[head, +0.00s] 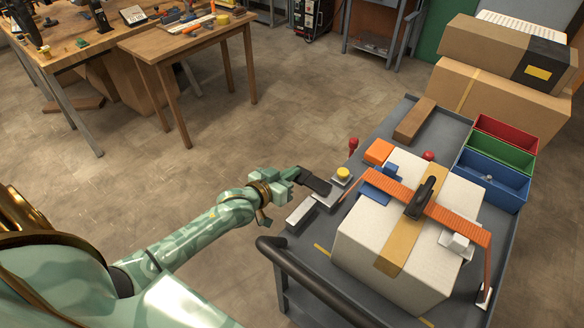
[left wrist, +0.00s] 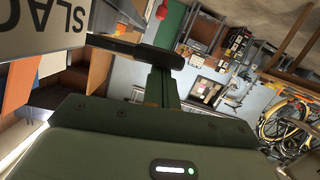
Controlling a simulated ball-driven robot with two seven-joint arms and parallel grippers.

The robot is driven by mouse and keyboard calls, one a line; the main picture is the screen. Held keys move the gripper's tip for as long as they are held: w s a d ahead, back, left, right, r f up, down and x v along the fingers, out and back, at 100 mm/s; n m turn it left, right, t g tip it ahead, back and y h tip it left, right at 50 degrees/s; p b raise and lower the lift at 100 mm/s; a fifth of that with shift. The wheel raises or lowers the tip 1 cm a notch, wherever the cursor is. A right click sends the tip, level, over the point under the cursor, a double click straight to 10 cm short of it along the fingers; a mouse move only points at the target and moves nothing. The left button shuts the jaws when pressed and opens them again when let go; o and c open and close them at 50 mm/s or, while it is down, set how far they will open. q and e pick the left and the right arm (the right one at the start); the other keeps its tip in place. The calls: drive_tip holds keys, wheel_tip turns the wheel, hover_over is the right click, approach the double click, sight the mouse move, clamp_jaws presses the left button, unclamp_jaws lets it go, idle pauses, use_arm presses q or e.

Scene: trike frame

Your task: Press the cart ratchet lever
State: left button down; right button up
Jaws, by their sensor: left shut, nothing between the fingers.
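The grey cart (head: 436,125) carries a white box (head: 375,250) with an orange strap (head: 467,226) across its top. A black ratchet with a raised, tilted lever (head: 420,198) sits on the strap over the tan tape. My left gripper (head: 318,183) is shut and empty at the cart's left edge, apart from the ratchet and left of the box. In the left wrist view its dark fingers (left wrist: 165,57) lie beside a white panel (left wrist: 45,25) lettered "SLAC", the rest cut off. The ratchet cannot be made out there. My right gripper is not seen.
A yellow knob (head: 343,173) on a grey base stands close to my left fingers. An orange block (head: 379,151), blue clip (head: 375,187) and red, green and blue bins (head: 495,180) are on the cart. A black handle (head: 310,280) runs along the near edge. Floor is open leftward.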

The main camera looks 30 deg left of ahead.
use_arm(q)
drive_tip(key=shift+f+n+h, duration=0.3)
drive_tip(key=shift+f+n, duration=0.2)
drive_tip(key=shift+f, duration=0.3)
drive_tip(key=s+a+r+p, duration=0.3)
drive_tip(key=s+r+p, duration=0.3)
drive_tip(key=s, duration=0.3)
drive_tip(key=shift+s+r+p, duration=0.2)
drive_tip(key=shift+r+p, duration=0.05)
drive_tip(key=shift+p, duration=0.15)
idle(0.3)
drive_tip(key=shift+d, duration=0.1)
idle(1.5)
